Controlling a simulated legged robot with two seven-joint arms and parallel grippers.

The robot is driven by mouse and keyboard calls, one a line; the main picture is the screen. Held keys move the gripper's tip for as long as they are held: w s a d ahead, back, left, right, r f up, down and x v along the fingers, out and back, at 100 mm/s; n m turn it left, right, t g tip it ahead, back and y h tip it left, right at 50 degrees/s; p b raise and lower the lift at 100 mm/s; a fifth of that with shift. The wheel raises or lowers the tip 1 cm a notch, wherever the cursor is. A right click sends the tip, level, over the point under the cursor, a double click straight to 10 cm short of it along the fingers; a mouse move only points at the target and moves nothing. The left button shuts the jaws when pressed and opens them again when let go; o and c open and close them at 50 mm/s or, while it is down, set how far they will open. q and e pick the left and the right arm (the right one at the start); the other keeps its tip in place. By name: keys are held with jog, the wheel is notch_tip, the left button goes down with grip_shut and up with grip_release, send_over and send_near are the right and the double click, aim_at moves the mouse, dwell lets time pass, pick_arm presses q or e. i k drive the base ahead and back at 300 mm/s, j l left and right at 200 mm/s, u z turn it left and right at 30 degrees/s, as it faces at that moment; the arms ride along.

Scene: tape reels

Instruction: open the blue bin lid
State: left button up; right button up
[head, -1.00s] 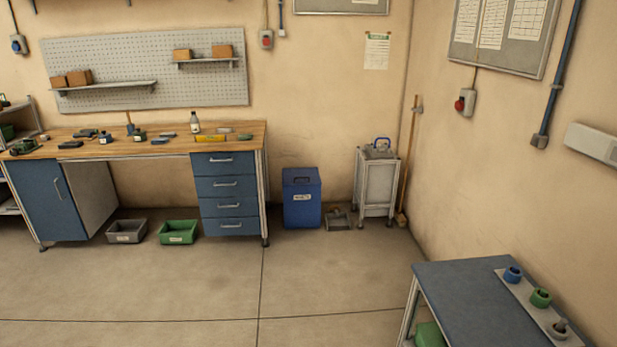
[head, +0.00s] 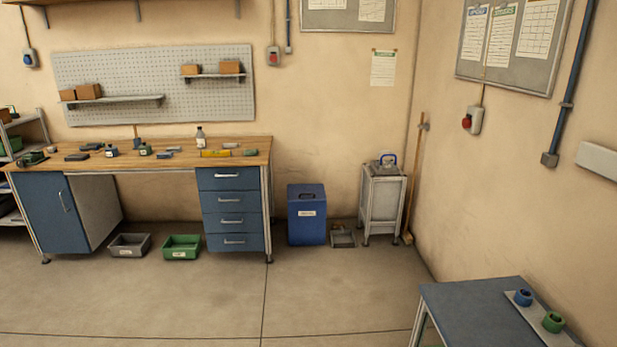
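The blue bin (head: 307,222) stands on the floor against the back wall, between the workbench's drawer unit and a small grey stand. It has a white label on its front. Its blue lid (head: 306,194) lies flat on top and looks shut, with a dark handle or slot in the middle. Neither of my grippers shows in the head view.
A workbench (head: 150,152) with drawers stands left of the bin. A grey tray (head: 342,237) lies right of it, beside the grey stand (head: 382,205). A blue-topped table (head: 470,308) is at the lower right. Open floor (head: 270,290) lies in front of the bin.

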aim_at(300, 192)
jog(key=i+z, duration=0.15)
jog(key=i, duration=2.2)
jog(key=i+l, duration=0.1)
jog(key=i, duration=1.15)
jog(key=i+u, duration=0.1)
jog(key=i, duration=1.15)
jog(key=i+l+u, duration=0.1)
jog(key=i+u, duration=0.15)
jog(key=i, duration=0.15)
jog(key=i+l+u, duration=0.25)
jog(key=i, duration=0.2)
jog(key=i+l+u, duration=0.25)
jog(key=i, duration=0.15)
